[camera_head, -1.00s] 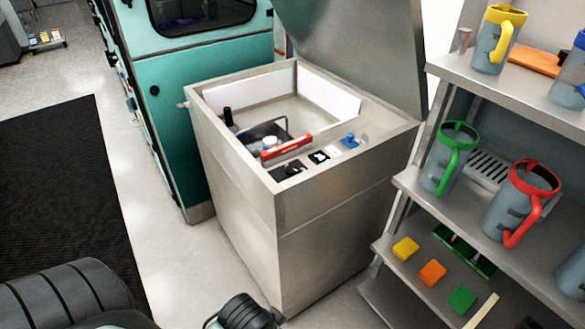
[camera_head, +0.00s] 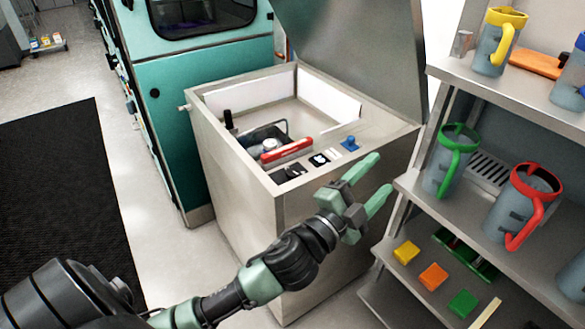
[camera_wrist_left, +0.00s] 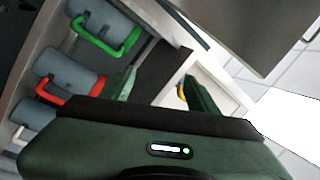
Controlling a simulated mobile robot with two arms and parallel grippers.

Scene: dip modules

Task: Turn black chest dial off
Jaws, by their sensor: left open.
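The steel chest (camera_head: 325,225) stands in the middle of the head view with its lid raised. My left gripper (camera_head: 378,178) is open and empty, in front of the chest's right side, apart from the dials. In the left wrist view its green fingers (camera_wrist_left: 200,98) point towards the shelf side; no dial shows there. My right gripper is not in view.
A shelf rack on the right holds a green-handled jug (camera_head: 451,160), a red-handled jug (camera_head: 522,205) and coloured blocks (camera_head: 433,276). The raised lid (camera_head: 355,50) stands behind the chest. A red-handled basket (camera_head: 286,151) sits inside.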

